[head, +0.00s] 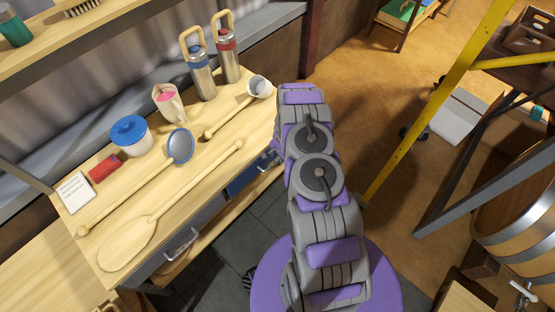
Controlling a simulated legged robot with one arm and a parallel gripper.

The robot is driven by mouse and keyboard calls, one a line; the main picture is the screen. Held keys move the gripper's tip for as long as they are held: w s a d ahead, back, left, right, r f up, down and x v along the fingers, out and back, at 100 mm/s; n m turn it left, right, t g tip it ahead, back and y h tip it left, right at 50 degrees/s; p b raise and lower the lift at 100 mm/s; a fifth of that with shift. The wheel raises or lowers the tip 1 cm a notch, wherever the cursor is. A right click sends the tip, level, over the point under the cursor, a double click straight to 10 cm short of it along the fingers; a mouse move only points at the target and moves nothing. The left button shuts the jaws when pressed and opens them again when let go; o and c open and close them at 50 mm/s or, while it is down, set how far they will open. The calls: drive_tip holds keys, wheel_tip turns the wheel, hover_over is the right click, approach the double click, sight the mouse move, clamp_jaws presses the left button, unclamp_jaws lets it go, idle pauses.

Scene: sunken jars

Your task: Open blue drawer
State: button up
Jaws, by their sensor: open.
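The blue drawer (243,182) is in the right part of the workbench's front, under the wooden top. Only its left part shows; my arm covers the rest, and I cannot make out its handle. My arm rises through the middle of the head view and bends down beyond its top joint. A small grey and purple part of my gripper (271,153) shows at the bench edge, close to the drawer's upper right. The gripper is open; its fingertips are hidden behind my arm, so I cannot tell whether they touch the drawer.
A grey drawer (181,243) with a metal handle is to the left of it. The bench top holds wooden spoons (128,243), a blue-lidded jar (130,134), a pink-topped jug (167,102) and two steel flasks (201,75). A yellow post (430,112) and a barrel (518,232) stand right.

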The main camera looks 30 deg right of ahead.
drive_tip(key=shift+w+f, duration=0.25)
drive_tip(key=shift+f, duration=0.9)
clamp_jaws()
